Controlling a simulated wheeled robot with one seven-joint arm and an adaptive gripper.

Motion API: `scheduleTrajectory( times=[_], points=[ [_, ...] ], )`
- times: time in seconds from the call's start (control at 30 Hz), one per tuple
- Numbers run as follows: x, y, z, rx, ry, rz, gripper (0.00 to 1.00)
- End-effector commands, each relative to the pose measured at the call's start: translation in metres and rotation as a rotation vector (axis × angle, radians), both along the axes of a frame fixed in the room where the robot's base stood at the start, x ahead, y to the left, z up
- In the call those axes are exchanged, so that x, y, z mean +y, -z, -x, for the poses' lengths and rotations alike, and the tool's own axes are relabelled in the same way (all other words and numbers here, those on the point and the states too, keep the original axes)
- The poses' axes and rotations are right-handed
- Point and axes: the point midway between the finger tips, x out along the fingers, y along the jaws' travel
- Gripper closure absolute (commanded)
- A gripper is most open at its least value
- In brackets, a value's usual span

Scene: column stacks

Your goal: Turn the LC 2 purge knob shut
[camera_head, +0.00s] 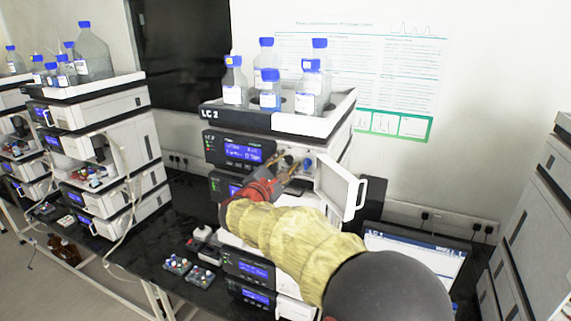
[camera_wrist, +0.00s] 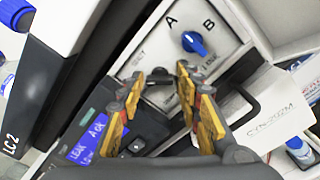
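The LC 2 stack (camera_head: 228,122) stands in the middle of the head view, with my gripper (camera_head: 296,168) reaching into its open front compartment. In the wrist view, a light panel marked A and B carries a blue pointer knob (camera_wrist: 195,43). A dark knob (camera_wrist: 158,70) sits lower on the same panel, beside small lettering I cannot read. My gripper (camera_wrist: 168,72) is open, its two yellow fingers on either side of the dark knob. I cannot tell whether the fingertips touch it. No knob is clearly labelled purge.
A white door (camera_head: 341,187) with a handle stands open to the right of my gripper. Blue-capped bottles (camera_head: 269,90) stand in the tray on top. Lit displays (camera_head: 242,150) are at the left. Another instrument stack (camera_head: 95,150) stands farther left; a laptop (camera_head: 415,255) is at the right.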

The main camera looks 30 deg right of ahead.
Motion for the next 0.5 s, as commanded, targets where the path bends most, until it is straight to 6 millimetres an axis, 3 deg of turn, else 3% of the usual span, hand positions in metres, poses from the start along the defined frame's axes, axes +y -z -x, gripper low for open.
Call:
scheduleTrajectory(
  times=[0.5],
  points=[
    [0.0002, -0.0001, 0.0001, 0.0, 0.0, 0.0, 0.97]
  ],
)
